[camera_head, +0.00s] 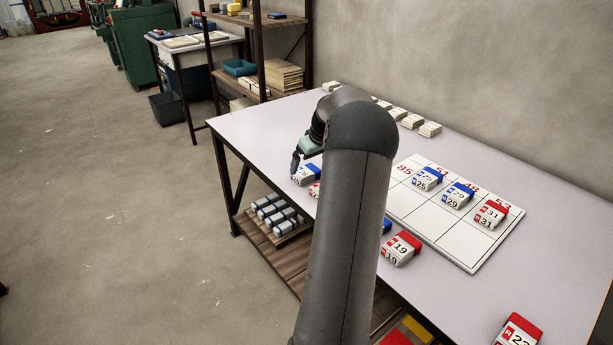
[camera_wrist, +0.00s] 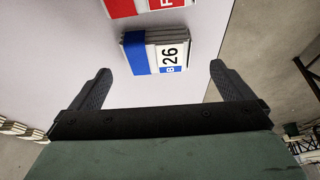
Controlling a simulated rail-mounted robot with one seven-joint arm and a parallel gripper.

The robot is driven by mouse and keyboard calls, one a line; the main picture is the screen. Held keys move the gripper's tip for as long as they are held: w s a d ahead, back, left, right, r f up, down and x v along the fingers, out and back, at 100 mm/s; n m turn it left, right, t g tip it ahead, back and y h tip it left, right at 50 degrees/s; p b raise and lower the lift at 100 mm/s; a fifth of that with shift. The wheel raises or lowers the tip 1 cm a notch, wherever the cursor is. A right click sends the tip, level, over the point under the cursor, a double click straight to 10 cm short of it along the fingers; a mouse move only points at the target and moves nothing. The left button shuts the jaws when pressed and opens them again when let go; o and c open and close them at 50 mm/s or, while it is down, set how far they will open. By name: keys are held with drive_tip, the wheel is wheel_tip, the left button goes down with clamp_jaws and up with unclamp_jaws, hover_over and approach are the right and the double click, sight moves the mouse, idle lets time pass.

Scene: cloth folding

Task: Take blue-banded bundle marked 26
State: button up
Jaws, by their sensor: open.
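The blue-banded bundle marked 26 (camera_wrist: 155,52) is a pale block with a blue band and black digits. It lies on the table ahead of my gripper (camera_wrist: 160,68), between the lines of its two spread fingers in the wrist view. My gripper is open and holds nothing. In the head view, a blue-banded bundle (camera_head: 306,176) lies near the table's left front edge, right beside my gripper (camera_head: 296,162). Its digits are hard to read there. My arm hides part of the table.
A red-banded bundle (camera_wrist: 145,7) lies just beyond bundle 26. A white grid board (camera_head: 440,235) carries blue-banded and red-banded bundles. A red-banded bundle marked 19 (camera_head: 400,248) lies near the front edge. Pale blocks (camera_head: 412,121) line the back. The table's left end (camera_head: 250,125) is clear.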

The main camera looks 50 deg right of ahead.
sight(307, 170)
drive_tip(key=shift+d+b+x, duration=0.15)
drive_tip(key=shift+x, duration=1.2)
drive_tip(key=shift+d+b+x, duration=0.1)
drive_tip(key=shift+b+x, duration=0.05)
drive_tip(key=shift+x, duration=1.2)
drive_tip(key=shift+r, duration=0.1)
drive_tip(key=c, duration=0.9)
